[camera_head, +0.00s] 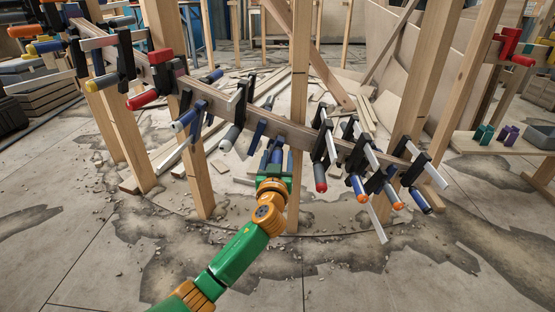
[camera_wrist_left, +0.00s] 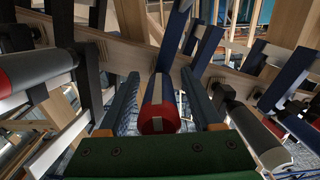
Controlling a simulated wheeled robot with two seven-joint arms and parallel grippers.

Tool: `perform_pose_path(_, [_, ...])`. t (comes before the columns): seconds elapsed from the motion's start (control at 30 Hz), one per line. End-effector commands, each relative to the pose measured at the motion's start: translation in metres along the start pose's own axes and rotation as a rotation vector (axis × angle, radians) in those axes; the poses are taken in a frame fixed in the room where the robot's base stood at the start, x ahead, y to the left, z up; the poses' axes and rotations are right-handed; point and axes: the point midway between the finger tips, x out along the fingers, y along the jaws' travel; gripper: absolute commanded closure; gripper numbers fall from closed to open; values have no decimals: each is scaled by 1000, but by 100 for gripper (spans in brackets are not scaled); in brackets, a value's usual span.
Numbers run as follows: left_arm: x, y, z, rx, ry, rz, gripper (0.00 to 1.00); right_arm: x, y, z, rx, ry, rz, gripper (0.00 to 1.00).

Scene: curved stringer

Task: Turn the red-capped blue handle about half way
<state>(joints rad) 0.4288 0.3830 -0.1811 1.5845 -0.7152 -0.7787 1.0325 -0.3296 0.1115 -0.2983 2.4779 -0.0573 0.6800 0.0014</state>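The red-capped blue handle (camera_wrist_left: 160,105) is in the middle of the left wrist view. Its red end with a pale patch faces the camera, and its body shows blue and pale bands. My left gripper (camera_head: 272,160) is at the handle, below the wooden beam (camera_head: 295,133) in the head view. In the left wrist view its two dark blue fingers (camera_wrist_left: 160,85) stand on either side of the handle, with narrow gaps seeming to show. In the head view the gripper mostly hides the handle. My right gripper is out of view.
Several clamps hang along the curved beam, including a red-ended one (camera_head: 320,186) and orange-ended ones (camera_head: 361,197) to the right. A grey handle (camera_wrist_left: 260,138) is close right of my fingers. A wooden post (camera_head: 297,90) stands just right of the gripper.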

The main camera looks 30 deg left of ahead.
Motion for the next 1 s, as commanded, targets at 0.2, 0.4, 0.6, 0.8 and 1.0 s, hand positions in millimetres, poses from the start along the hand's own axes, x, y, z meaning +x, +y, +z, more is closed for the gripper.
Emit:
perform_pose_path(0.2, [0,0,0,0,0,0,91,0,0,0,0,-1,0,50])
perform_pose_path(0.4, [0,0,0,2,0,0,100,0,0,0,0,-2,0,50])
perform_pose_path(0.6, [0,0,0,40,-1,-6,100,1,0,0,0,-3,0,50])
perform_pose_path(0.8, [0,0,-1,157,-1,-25,100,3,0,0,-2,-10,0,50])
perform_pose_path(1.0, [0,0,0,336,-1,-53,100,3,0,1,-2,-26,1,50])
